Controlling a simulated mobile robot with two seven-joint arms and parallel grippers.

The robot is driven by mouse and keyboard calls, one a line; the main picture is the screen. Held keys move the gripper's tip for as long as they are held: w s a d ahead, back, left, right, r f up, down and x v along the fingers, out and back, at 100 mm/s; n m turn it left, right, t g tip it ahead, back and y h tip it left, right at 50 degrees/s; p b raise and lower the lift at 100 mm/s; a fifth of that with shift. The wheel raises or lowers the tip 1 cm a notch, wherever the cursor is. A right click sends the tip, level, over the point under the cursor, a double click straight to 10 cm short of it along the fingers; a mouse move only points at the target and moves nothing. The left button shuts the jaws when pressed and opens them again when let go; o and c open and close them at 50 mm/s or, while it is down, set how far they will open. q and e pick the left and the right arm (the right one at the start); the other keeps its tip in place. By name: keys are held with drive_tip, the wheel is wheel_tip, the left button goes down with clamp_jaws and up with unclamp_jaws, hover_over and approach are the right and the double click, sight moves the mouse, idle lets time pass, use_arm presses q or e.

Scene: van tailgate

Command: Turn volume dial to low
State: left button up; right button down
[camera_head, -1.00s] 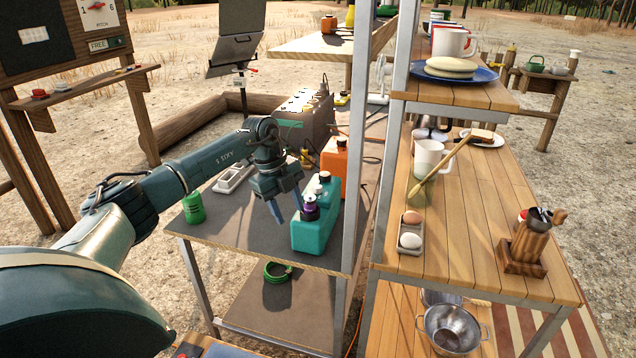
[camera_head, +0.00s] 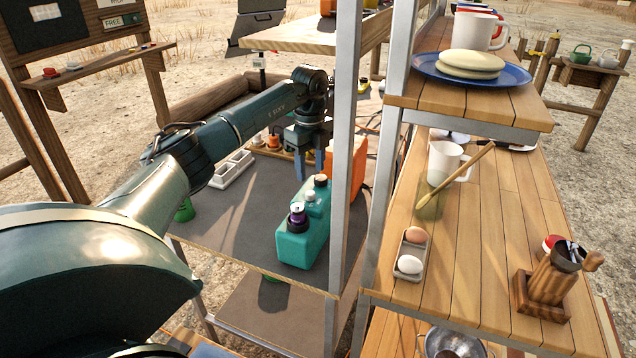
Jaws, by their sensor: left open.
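I cannot make out a volume dial or its marks in the camera_head view. The grey box with knobs that showed at the back of the dark table (camera_head: 235,225) is now mostly or fully hidden behind my left arm. My left gripper (camera_head: 308,168) is open and empty, with its two blue-grey fingers pointing down over the back of this table. It is behind the teal jug (camera_head: 305,238) and left of the orange container (camera_head: 358,165), close to the latter. My right gripper is not in view.
The metal shelf post (camera_head: 341,150) stands right of my left gripper. A pale tray (camera_head: 231,168) and a green can (camera_head: 184,211) are on the left. A wooden counter (camera_head: 475,255) with eggs and a mug is on the right. The table's front left is clear.

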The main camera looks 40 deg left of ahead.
sight(310, 193)
use_arm(q)
drive_tip(key=f, duration=0.5)
drive_tip(key=shift+s+f, duration=0.2)
drive_tip(key=shift+f, duration=0.6)
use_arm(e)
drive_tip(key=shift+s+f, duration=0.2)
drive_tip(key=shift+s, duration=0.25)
use_arm(q)
drive_tip(key=shift+c, duration=0.5)
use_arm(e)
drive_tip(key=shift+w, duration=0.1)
use_arm(q)
clamp_jaws()
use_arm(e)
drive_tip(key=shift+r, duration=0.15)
